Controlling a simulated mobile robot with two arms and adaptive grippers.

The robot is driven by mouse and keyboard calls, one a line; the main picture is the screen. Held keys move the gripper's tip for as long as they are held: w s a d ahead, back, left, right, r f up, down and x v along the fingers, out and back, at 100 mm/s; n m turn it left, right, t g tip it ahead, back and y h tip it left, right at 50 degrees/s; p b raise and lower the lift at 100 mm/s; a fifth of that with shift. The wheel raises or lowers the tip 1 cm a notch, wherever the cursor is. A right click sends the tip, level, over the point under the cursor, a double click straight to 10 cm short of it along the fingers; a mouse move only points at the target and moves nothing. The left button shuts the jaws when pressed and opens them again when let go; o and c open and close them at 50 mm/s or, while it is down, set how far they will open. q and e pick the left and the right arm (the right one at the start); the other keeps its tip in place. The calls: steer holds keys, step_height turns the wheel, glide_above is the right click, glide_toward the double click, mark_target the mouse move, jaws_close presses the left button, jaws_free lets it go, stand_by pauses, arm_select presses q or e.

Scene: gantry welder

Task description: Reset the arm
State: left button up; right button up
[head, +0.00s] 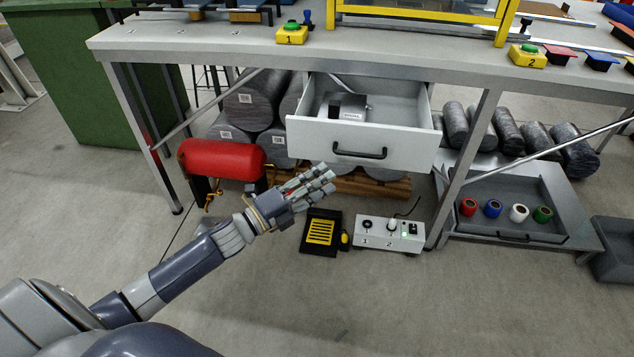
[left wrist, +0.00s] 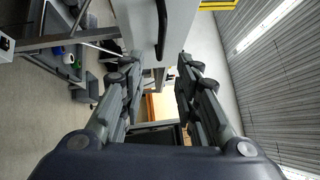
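My left arm (head: 150,285) reaches in from the lower left in the head view. Its gripper (head: 328,180) is in front of the bench, just below and left of the open drawer's handle, in the picture. In the left wrist view the fingers of this gripper (left wrist: 157,66) stand apart with nothing between them. The open drawer (head: 330,145) holds a small grey box with a dark part (head: 345,107). The dark drawer handle (left wrist: 161,28) shows beyond the fingertips in the left wrist view. My right gripper is not in view.
A red tank (head: 222,159) is left of the gripper. A white control box (head: 390,233) and a black-and-yellow pedal (head: 321,232) are on the floor. A grey tray (head: 515,238) with coloured rolls is at right.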

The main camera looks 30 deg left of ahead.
arm_select(q)
steer(key=shift+s+a, duration=0.2)
steer(key=shift+s, duration=0.1)
steer(key=s+a+f+n+g+y, duration=0.25)
steer(key=s+f+n+y, duration=0.4)
steer(key=f, duration=0.75)
steer(key=s+a+f+n+g+y, duration=0.1)
steer(key=s+f+n+g+y, duration=0.25)
steer(key=f+n, duration=0.85)
steer(key=s+d+f+n+g+p, duration=0.15)
steer(key=s+d+f+g, duration=0.3)
steer(key=s+f, duration=0.55)
steer(key=s+d+f+n+g+b, duration=0.1)
steer(key=s+d+f+n+g, duration=0.45)
steer(key=s, duration=0.75)
steer(key=s+a+m+p, duration=0.1)
steer(key=s+a+p, duration=0.1)
steer(key=s+p, duration=0.5)
steer(key=s+a+m+p, duration=0.1)
steer(key=s+a+p, duration=0.2)
steer(key=s+p, duration=0.4)
steer(key=shift+s+h+p, duration=0.2)
steer(key=shift+h+p, duration=0.1)
steer(key=shift+p, duration=0.1)
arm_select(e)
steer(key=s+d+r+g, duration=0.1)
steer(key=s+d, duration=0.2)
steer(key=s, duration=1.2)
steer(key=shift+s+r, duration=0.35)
